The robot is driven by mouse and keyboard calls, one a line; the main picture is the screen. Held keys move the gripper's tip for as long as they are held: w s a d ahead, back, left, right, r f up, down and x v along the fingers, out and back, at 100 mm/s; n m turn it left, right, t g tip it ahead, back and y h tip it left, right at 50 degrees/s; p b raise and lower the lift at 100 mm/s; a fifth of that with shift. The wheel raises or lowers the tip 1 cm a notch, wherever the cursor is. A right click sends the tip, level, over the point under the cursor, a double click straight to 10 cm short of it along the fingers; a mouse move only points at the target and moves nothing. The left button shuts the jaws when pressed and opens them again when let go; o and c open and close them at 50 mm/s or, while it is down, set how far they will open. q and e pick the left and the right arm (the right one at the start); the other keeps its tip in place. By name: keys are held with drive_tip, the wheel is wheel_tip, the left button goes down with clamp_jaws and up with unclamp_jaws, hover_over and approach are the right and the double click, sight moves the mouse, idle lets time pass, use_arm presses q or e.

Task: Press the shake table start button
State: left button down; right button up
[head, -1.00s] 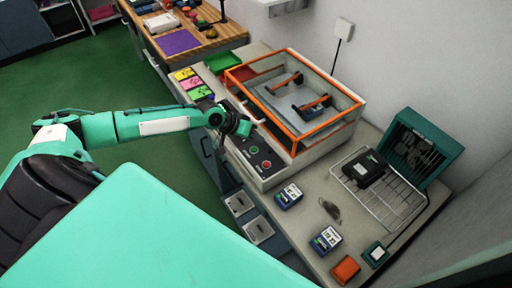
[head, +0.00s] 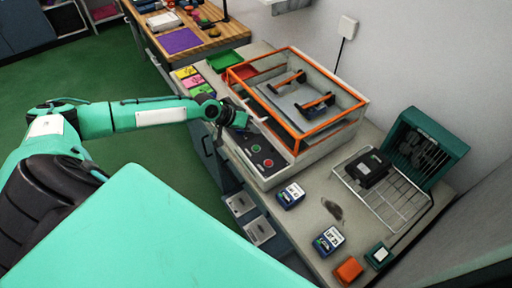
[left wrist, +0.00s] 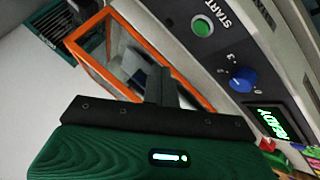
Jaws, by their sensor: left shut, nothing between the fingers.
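The shake table (head: 262,178) is a pale box with an orange-framed tray on top. Its sloped front panel carries a green start button (head: 256,148) and a red button (head: 268,163). In the left wrist view the green button (left wrist: 202,27) sits beside the word START, with a blue knob (left wrist: 243,80) and a lit READY display (left wrist: 280,125) along the same panel. My left gripper (head: 241,121) is shut and empty, over the far end of the panel, apart from the green button. Its closed fingers (left wrist: 162,87) show in the left wrist view. My right gripper is not in view.
The orange frame (head: 272,118) rises right beside the panel. Small labelled blue boxes (head: 290,195), an orange block (head: 348,270) and a wire rack (head: 400,205) lie on the bench nearer me. Coloured trays (head: 224,61) stand beyond the gripper.

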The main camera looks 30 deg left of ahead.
use_arm(q)
drive_tip(key=b, duration=0.4)
hover_over(253, 148)
wheel_tip(253, 148, down, 5)
drive_tip(key=shift+s+f, duration=0.1)
drive_tip(key=shift+f, duration=0.7)
drive_tip(key=shift+f, duration=0.1)
idle(1.0)
drive_tip(key=shift+f+b, duration=0.3)
drive_tip(key=shift+b, duration=0.05)
drive_tip(key=shift+f, duration=0.45)
idle(0.5)
drive_tip(key=shift+r, duration=0.15)
drive_tip(key=shift+r+p, duration=0.5)
drive_tip(key=shift+r, duration=0.25)
